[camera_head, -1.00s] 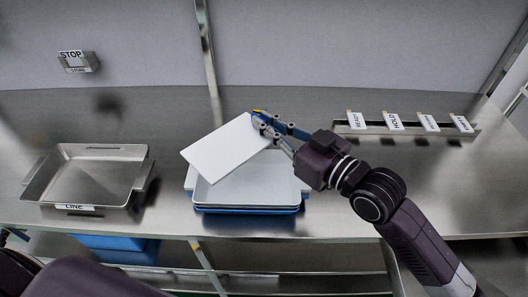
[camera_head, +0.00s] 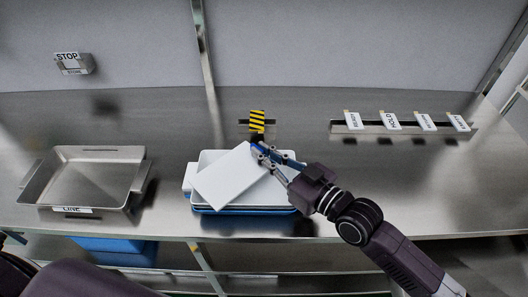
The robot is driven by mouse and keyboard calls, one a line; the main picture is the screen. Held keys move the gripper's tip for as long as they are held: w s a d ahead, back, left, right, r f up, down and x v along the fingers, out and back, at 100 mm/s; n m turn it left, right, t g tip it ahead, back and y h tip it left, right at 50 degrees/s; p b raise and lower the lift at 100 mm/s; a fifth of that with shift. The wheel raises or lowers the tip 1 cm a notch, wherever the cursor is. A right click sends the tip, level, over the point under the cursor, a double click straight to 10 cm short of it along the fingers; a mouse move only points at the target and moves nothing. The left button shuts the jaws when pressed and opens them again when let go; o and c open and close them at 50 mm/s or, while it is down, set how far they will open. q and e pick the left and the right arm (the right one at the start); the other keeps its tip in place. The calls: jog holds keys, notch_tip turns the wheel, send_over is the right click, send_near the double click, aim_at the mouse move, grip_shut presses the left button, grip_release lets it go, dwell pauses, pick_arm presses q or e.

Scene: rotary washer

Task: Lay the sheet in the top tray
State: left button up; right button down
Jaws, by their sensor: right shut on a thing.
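The white sheet (camera_head: 230,178) is tilted and turned askew over the white top tray (camera_head: 188,181). My right gripper (camera_head: 262,150) is shut on the sheet's upper right corner. The sheet covers much of the tray's inside, and I cannot tell whether it touches the tray floor. The tray rests on a blue layer (camera_head: 245,211), seemingly another tray, on the steel counter. My left gripper is not in view.
A steel tray (camera_head: 83,190) labelled LINE stands on the left. A yellow-black striped block (camera_head: 257,122) stands just behind the gripper. A rail with several label cards (camera_head: 354,120) is at the back right. A STOP box (camera_head: 70,63) is on the wall.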

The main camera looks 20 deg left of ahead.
jog(key=c, duration=2.1)
grip_release()
jog(key=shift+f, duration=0.15)
jog(key=v, duration=0.2)
jog(key=b+v, duration=0.1)
jog(key=v, duration=0.2)
jog(key=b+v, duration=0.1)
jog(key=v, duration=0.2)
jog(key=shift+s+a+r, duration=0.1)
jog(key=shift+a+r, duration=0.05)
jog(key=shift+r, duration=0.25)
